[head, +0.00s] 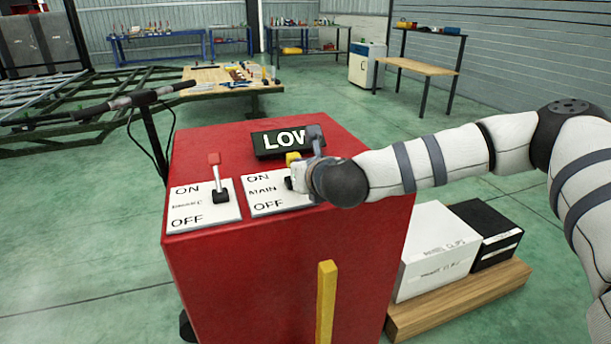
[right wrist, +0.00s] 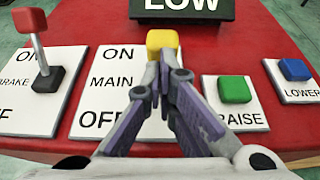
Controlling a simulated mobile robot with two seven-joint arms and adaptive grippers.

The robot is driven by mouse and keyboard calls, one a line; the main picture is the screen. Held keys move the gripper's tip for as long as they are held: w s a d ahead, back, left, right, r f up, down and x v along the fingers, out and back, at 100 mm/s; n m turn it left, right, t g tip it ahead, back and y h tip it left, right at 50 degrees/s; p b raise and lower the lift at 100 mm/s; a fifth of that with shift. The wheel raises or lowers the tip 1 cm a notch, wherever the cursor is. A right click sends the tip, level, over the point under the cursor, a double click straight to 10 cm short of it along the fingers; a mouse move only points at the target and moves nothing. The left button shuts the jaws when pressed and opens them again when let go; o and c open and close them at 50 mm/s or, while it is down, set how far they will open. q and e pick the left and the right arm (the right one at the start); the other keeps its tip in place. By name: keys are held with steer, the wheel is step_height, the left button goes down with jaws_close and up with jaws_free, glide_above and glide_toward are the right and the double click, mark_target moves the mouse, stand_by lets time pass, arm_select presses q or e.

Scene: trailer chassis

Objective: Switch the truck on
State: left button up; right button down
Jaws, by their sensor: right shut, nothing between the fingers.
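The red console (head: 290,245) carries the MAIN plate (head: 265,203), marked ON and OFF. Its yellow knob (head: 292,158) stands toward the ON end; in the right wrist view the yellow knob (right wrist: 162,41) is just beyond my fingertips. Its stem is hidden by the fingers. My right gripper (head: 296,178) is over the MAIN plate; in the right wrist view my right gripper (right wrist: 163,68) is shut with nothing between its fingers. The tips appear at or against the knob's near side; I cannot tell whether they touch. My left gripper is not in view.
Left of MAIN is the red-knobbed brake lever (head: 215,165), upright. Behind is a display (head: 283,142) reading LOW. Green RAISE (right wrist: 234,89) and blue LOWER (right wrist: 295,69) buttons sit to the right. Boxes (head: 437,250) on a pallet stand beside the console.

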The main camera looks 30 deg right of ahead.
mark_target(293, 154)
steer(key=shift+w+d+r, duration=0.2)
steer(key=shift+w+r, duration=0.4)
steer(key=shift+w, duration=0.3)
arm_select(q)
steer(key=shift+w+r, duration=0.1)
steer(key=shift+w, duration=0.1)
arm_select(e)
steer(key=shift+w+d+r, duration=0.15)
steer(key=shift+w+r, duration=0.05)
steer(key=shift+w, duration=0.45)
steer(key=shift+w+d+r, duration=0.15)
steer(key=shift+w, duration=0.6)
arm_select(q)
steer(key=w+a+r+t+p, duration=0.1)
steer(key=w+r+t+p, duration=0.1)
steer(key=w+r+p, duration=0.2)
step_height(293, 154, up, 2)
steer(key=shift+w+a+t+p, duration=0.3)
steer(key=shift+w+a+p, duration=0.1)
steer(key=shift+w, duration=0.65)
arm_select(e)
step_height(293, 154, up, 10)
steer(key=s, duration=0.2)
steer(key=shift+s+a, duration=0.25)
steer(key=shift+a, duration=0.05)
steer(key=shift+f, duration=0.2)
